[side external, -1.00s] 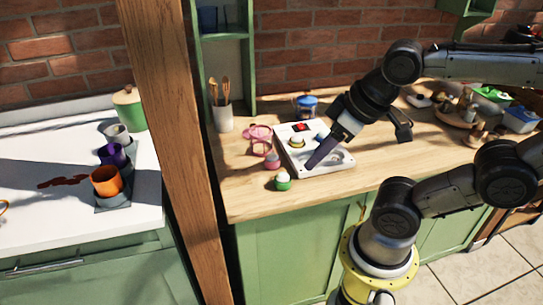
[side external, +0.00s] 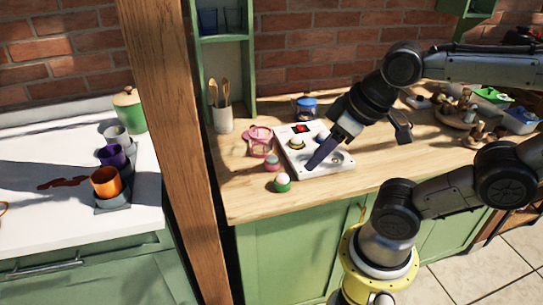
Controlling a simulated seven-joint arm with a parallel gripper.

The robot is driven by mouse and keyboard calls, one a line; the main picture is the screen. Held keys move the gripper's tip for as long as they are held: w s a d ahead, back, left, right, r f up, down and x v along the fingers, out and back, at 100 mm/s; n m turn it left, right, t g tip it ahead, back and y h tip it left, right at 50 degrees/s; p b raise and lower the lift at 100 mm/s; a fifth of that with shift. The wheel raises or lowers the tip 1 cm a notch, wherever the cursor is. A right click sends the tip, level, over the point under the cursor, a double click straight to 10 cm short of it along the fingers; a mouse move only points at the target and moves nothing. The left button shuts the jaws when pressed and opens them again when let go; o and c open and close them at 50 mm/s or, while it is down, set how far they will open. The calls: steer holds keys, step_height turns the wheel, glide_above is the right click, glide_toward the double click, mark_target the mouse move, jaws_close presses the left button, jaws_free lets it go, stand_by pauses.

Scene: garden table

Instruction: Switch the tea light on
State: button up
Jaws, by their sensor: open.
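A white panel (side external: 330,174) lies on the wooden worktop, with a red square (side external: 302,128), a small yellowish round piece (side external: 296,143) and a round recess at its right end. I cannot tell for sure which small item is the tea light. Two small round items stand at the panel's left front: a green one with a white top (side external: 282,183) and a pink and teal one (side external: 271,162). My gripper (side external: 312,167) is open, slanting down with its purplish fingertips over the panel's front half. It holds nothing visible. Whether it touches the panel cannot be told, and it hides part of the panel.
Pink glassware (side external: 258,136) stands left of the panel and a blue-lidded jar (side external: 306,107) behind it. A utensil pot (side external: 223,118) is at the back left. A wooden tray (side external: 458,116) with several items lies right. A wooden post (side external: 178,150) rises at left. The worktop's front strip is clear.

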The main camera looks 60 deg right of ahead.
steer(key=shift+w+r, duration=0.15)
steer(key=shift+r, duration=0.2)
steer(key=shift+c, duration=1.1)
steer(key=shift+m, duration=0.3)
steer(key=w+r, duration=0.1)
steer(key=w, duration=0.1)
steer(key=w+r, duration=0.1)
steer(key=w+d+r, duration=0.1)
steer(key=w, duration=0.1)
steer(key=shift+w+d+r, duration=0.1)
steer(key=shift+w+r, duration=0.05)
steer(key=shift+w, duration=0.15)
jaws_close()
steer(key=m+g, duration=0.4)
steer(key=g, duration=0.2)
glide_above(272, 156)
step_height(272, 156, down, 14)
steer(key=r, duration=0.1)
steer(key=shift+d+f+m, duration=0.1)
steer(key=shift+f+m, duration=0.2)
steer(key=shift+f, duration=2.9)
